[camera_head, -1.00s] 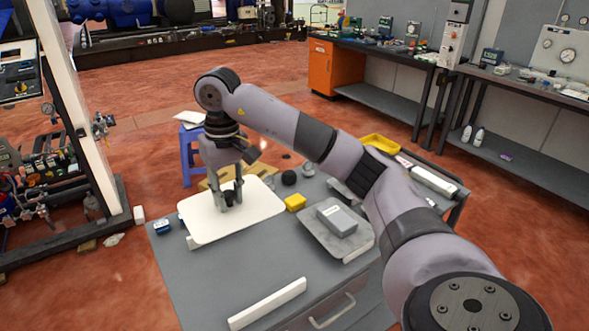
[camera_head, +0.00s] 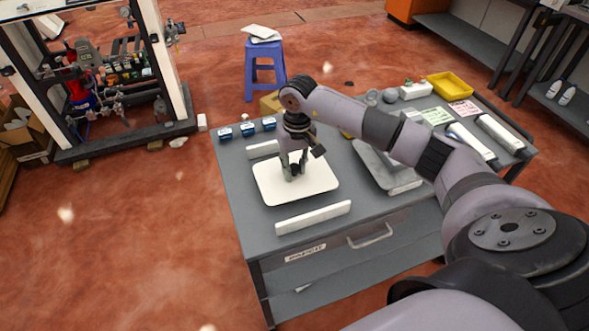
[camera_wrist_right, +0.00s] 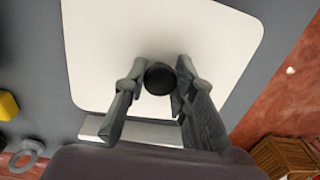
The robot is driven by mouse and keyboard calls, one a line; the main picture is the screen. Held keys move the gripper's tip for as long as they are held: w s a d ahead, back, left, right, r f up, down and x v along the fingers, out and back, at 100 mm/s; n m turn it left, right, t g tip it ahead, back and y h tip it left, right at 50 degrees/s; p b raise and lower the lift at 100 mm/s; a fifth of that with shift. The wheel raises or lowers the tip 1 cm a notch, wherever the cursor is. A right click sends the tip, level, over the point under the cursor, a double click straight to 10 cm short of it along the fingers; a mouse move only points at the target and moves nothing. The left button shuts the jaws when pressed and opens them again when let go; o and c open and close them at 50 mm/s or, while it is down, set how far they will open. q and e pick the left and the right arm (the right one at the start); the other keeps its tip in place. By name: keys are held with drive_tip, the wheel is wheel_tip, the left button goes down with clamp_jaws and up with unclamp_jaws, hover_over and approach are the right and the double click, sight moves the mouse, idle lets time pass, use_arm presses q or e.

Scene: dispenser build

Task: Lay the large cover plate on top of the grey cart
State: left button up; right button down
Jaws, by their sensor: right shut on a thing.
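The large cover plate (camera_head: 318,184) is a white rounded rectangle with a black knob. It is over the left part of the grey cart top (camera_head: 237,187), between two white bars. My right gripper (camera_head: 295,172) points down and is shut on the plate's knob. The right wrist view shows the knob (camera_wrist_right: 159,78) between the two fingers and the plate (camera_wrist_right: 160,30) spread below. I cannot tell whether the plate touches the cart or hangs just above it. My left gripper is not in view.
A front white bar (camera_head: 313,217) and a back white bar (camera_head: 263,149) lie on the cart. Small blue items (camera_head: 247,129) stand at its back left. A grey tray (camera_head: 388,170), yellow bin (camera_head: 450,85) and white tubes (camera_head: 500,134) are to the right. A blue stool (camera_head: 265,70) stands behind.

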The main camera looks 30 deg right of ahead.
sight(296, 166)
drive_tip(key=shift+f, duration=1)
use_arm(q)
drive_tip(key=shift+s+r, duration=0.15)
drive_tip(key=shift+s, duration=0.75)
use_arm(e)
drive_tip(key=c, duration=1.8)
unclamp_jaws()
drive_tip(key=shift+f, duration=0.1)
drive_tip(key=o, duration=0.5)
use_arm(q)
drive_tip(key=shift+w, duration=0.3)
use_arm(e)
drive_tip(key=r+b, duration=0.3)
drive_tip(key=r, duration=0.8)
drive_tip(key=shift+d+r, duration=0.1)
drive_tip(key=shift+d, duration=0.1)
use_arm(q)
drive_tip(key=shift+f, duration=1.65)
use_arm(e)
drive_tip(key=shift+s+r, duration=0.1)
drive_tip(key=shift+r, duration=0.4)
